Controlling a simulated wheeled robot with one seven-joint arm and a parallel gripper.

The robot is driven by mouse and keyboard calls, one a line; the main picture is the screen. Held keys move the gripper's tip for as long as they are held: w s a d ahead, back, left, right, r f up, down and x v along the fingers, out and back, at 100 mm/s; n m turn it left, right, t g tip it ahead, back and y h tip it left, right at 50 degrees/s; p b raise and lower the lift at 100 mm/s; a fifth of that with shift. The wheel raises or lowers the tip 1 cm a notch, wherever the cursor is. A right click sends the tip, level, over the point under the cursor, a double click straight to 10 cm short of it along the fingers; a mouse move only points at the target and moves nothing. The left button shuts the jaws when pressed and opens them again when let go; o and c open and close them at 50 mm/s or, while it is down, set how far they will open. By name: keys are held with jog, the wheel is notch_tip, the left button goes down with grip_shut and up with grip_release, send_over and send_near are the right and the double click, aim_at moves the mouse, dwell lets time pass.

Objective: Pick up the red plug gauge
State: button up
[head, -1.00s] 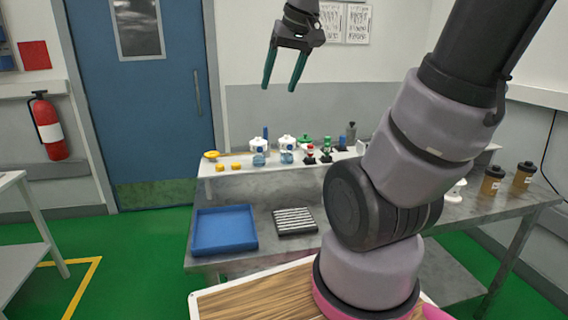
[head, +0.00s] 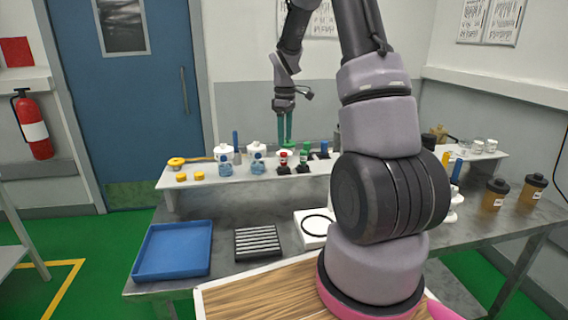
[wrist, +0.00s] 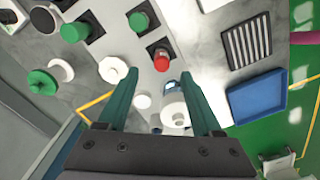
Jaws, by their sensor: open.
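The red plug gauge (head: 283,157) stands upright in a dark square base on the raised grey shelf. A green one (head: 304,154) and a blue one (head: 324,149) stand to its right. In the wrist view the red gauge (wrist: 161,61) shows its red top, just beyond and between my fingertips. My gripper (head: 286,138) has its green fingers pointing down above the shelf, near the red and green gauges. In the wrist view my gripper (wrist: 160,77) is open and empty, with its fingers apart. Its exact height above the gauge is unclear.
White-capped bottles (head: 256,158) and yellow knobs (head: 181,177) stand left of the gauges on the shelf. A blue tray (head: 173,250) and a ribbed dark rack (head: 257,243) lie on the lower bench. Amber jars (head: 496,197) stand at the right.

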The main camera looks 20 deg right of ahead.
aim_at(284, 153)
jog(key=f, duration=0.8)
jog(key=shift+a, duration=0.25)
jog(key=shift+r, duration=0.1)
grip_shut()
